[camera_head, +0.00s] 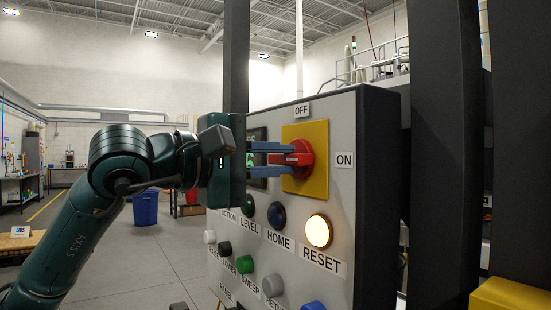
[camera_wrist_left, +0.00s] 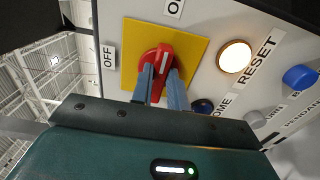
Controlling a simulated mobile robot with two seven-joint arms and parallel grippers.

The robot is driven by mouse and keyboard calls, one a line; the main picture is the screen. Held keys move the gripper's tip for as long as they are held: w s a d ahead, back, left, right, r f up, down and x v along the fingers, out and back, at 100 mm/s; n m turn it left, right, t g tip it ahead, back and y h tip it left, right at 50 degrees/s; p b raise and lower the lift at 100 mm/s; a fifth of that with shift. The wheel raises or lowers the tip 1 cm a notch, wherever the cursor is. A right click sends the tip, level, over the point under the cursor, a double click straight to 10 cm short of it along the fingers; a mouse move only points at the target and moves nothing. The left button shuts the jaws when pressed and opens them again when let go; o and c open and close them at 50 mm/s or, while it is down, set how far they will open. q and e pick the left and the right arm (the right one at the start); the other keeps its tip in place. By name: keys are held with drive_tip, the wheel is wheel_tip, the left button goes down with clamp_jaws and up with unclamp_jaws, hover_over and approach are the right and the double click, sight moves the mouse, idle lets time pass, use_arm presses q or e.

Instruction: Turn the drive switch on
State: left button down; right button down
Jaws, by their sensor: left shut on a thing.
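The drive switch (camera_head: 303,153) is a red rotary handle on a yellow square plate (camera_head: 318,185), with an OFF label (camera_head: 301,111) above and an ON label (camera_head: 344,160) to the right. The handle lies roughly level, in line with the ON label. My left gripper (camera_head: 288,159) reaches in from the left, its blue fingers above and below the handle, shut on it. The left wrist view shows the red handle (camera_wrist_left: 163,57) between the two fingers (camera_wrist_left: 160,76). The fingers hide part of the handle. My right gripper is not in view.
Below the switch, the grey panel (camera_head: 341,213) has several buttons, including a lit RESET button (camera_head: 319,231) and a dark HOME button (camera_head: 277,215). A display (camera_head: 257,160) is partly hidden behind my gripper. Dark posts (camera_head: 446,150) stand at right. Open floor (camera_head: 150,260) lies at left.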

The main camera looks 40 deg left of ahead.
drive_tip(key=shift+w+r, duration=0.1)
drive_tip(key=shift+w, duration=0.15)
use_arm(q)
drive_tip(key=c, duration=1.4)
unclamp_jaws()
drive_tip(key=shift+o, duration=0.2)
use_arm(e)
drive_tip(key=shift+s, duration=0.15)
use_arm(q)
drive_tip(key=shift+s+a, duration=0.1)
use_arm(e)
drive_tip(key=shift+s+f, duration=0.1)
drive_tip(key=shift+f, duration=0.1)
